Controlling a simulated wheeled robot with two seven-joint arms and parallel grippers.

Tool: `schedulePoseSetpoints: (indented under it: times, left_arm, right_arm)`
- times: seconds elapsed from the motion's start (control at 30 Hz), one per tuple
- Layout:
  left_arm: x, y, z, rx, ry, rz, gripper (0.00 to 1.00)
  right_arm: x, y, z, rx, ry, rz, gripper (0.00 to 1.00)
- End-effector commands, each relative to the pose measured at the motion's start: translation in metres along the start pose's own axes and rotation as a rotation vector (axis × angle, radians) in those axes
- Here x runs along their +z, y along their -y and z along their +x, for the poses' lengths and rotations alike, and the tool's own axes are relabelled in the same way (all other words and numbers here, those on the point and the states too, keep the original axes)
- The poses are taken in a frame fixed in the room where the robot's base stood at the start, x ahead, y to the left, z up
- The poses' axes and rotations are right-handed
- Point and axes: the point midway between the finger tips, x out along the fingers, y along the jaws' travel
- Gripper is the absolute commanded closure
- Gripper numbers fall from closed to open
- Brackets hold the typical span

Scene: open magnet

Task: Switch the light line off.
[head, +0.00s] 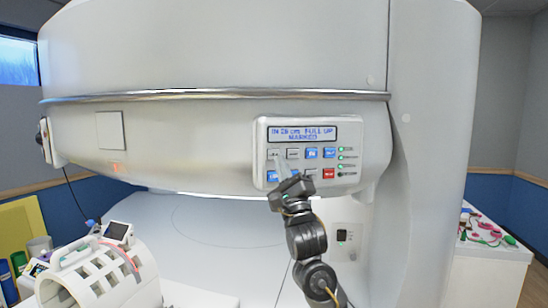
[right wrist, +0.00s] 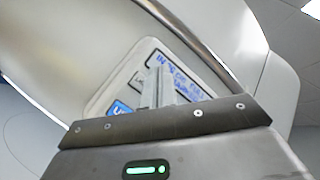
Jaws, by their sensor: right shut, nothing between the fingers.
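The control panel (head: 261,140) is on the front of the white magnet. Its screen (head: 300,133) reads roughly "IN 26 cm FULL UP MARKED". In the right wrist view the shut fingers (right wrist: 161,88) partly cover the panel, beside a blue button (right wrist: 121,108). My left gripper is out of view.
A metal rail (head: 220,95) runs across the magnet above the panel. A faint reddish spot (head: 117,168) shows on the casing at left. A white coil (head: 100,275) stands front left. A white cabinet (head: 490,265) with coloured items stands at right.

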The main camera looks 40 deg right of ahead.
Motion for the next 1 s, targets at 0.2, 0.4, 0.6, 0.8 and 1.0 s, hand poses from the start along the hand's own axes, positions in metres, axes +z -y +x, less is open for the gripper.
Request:
schedulePoseSetpoints:
  times: [0.2,0.4,0.6,0.8,1.0]
  left_arm:
    - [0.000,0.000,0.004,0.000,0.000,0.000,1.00]
    - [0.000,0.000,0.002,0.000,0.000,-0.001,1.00]
    - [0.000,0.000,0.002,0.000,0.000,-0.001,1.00]
    - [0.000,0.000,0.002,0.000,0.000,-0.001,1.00]
    - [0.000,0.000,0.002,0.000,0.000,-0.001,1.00]
  right_arm:
    - [-0.016,-0.015,0.021,-0.001,-0.002,-0.003,1.00]
    - [-0.025,-0.024,0.035,-0.001,-0.002,-0.001,1.00]
    - [-0.029,-0.029,0.040,0.000,0.000,-0.001,1.00]
    - [-0.029,-0.029,0.040,0.000,0.001,-0.001,1.00]
    - [-0.029,-0.029,0.040,0.000,0.000,-0.001,1.00]
